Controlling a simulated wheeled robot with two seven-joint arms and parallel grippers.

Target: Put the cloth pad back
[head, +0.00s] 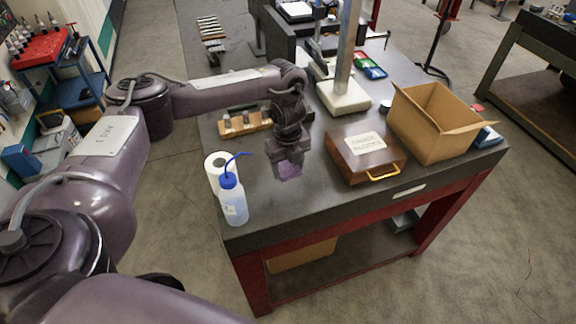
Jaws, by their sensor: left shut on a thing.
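My left gripper (286,163) points down over the dark bench top, between the wash bottle and the brown case. It is shut on a small purple piece (289,173), which looks like the cloth pad. The gripper hides part of it, and I cannot tell whether it touches the bench. The brown case (362,168), with a pale label and a yellow handle, lies to the right of the gripper with its lid down. My right gripper is not in view.
A blue-capped wash bottle (233,202) and a white roll (214,162) stand left of the gripper. A wooden rack (241,124) is behind. An open cardboard box (434,124) and a stand with a pale base (343,97) are to the right. The front bench top is clear.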

